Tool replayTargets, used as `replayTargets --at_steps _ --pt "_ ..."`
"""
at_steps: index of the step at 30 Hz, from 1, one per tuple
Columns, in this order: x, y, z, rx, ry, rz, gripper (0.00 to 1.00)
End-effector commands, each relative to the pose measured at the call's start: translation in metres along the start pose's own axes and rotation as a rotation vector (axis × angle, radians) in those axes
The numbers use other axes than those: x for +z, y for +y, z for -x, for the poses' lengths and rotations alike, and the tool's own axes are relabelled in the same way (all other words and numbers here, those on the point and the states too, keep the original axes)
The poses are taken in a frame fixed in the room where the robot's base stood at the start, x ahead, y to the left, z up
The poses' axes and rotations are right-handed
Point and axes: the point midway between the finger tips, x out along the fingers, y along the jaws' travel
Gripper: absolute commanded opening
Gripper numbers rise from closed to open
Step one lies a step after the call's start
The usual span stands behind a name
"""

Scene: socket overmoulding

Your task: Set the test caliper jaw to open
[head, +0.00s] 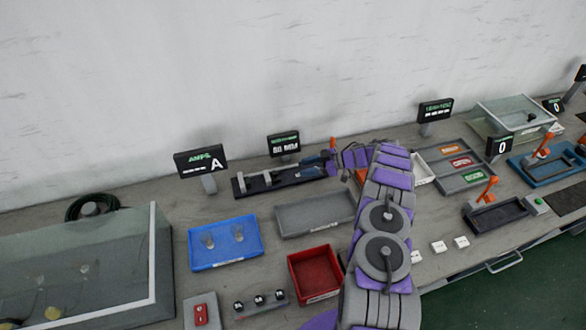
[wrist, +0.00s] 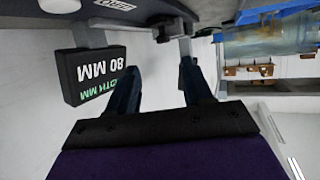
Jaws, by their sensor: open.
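The test caliper (head: 283,179) is a long dark rail with grey upright parts on the bench, below a small black display (head: 284,144). In the wrist view the picture is upside down and the display (wrist: 95,73) reads 80 MM. The caliper's dark rail (wrist: 112,12) runs along the top there, with a grey upright part (wrist: 185,47) close to the right fingertip. My gripper (wrist: 160,66) is open, its two dark blue fingers apart with nothing held between them. In the head view my gripper (head: 331,157) is at the caliper's right end. Contact cannot be told.
A blue tray (head: 225,262) with clear pieces, a grey tray (head: 318,228) and a red bin (head: 314,296) stand in front of the caliper. A glass tank (head: 152,250) is at left. Another display (head: 201,160) stands left of the caliper. The wall is close behind.

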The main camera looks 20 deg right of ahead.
Motion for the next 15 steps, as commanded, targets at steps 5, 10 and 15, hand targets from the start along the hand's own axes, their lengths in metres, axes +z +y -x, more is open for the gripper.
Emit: replayTargets --at_steps 5,10,15 --pt "-0.001 0.002 0.037 0.003 -0.001 0.002 0.51" --pt "0.000 0.002 0.060 0.004 -0.003 0.002 0.51" --pt "0.000 0.001 0.069 0.000 -0.001 0.000 0.51"
